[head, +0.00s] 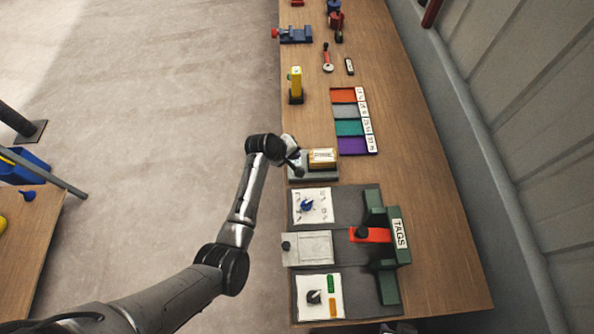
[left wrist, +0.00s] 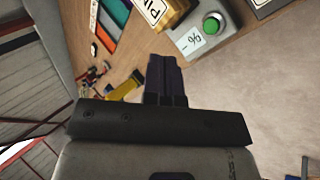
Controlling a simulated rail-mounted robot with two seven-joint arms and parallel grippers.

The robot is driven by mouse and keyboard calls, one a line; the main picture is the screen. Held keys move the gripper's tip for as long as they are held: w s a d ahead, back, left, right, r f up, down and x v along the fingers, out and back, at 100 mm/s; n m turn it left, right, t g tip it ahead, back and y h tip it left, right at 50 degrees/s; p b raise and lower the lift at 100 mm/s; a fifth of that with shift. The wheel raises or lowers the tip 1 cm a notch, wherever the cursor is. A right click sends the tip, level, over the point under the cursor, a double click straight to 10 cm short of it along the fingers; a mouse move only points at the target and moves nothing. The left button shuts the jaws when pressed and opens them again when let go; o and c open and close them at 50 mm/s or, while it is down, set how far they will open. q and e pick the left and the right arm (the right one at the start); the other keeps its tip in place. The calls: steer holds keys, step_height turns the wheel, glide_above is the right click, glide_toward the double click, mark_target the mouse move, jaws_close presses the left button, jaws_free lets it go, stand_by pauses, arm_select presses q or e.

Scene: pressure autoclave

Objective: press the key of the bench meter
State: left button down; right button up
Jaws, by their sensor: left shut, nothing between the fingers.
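The bench meter (head: 326,175) is a grey box on the wooden bench, with a gold labelled block on it. In the left wrist view the meter (left wrist: 183,41) shows a small white display and a round green key (left wrist: 211,25). The key is hidden behind my gripper in the head view. My left gripper (head: 297,168) is at the meter's left end in the head view. In the left wrist view its dark fingers (left wrist: 164,58) are together and empty, with the key beyond them to the upper right. I cannot tell the exact gap. My right gripper is not in view.
A panel with white plates, knobs and a green TAGS bracket (head: 388,215) lies on the near side of the meter. Beyond it are a coloured tray strip (head: 349,128) and a yellow upright device (head: 295,85). The bench's right side is bare.

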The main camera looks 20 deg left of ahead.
arm_select(q)
steer(key=shift+w+d+f+n+t, duration=0.1)
steer(key=shift+w+f+n+t, duration=0.3)
steer(key=shift+n, duration=1.4)
steer(key=shift+w+d+f+n+t, duration=0.15)
steer(key=shift+f+n, duration=0.5)
steer(key=shift+n, duration=1.15)
steer(key=shift+w+d+f+n+t, duration=0.15)
steer(key=shift+f+n+t, duration=0.3)
steer(key=shift+n, duration=1.35)
steer(key=shift+a, duration=0.1)
steer(key=shift+f, duration=0.15)
step_height(320, 180, down, 7)
steer(key=b, duration=0.8)
steer(key=shift+r, duration=0.2)
steer(key=shift+f+b, duration=0.45)
steer(key=shift+f, duration=0.55)
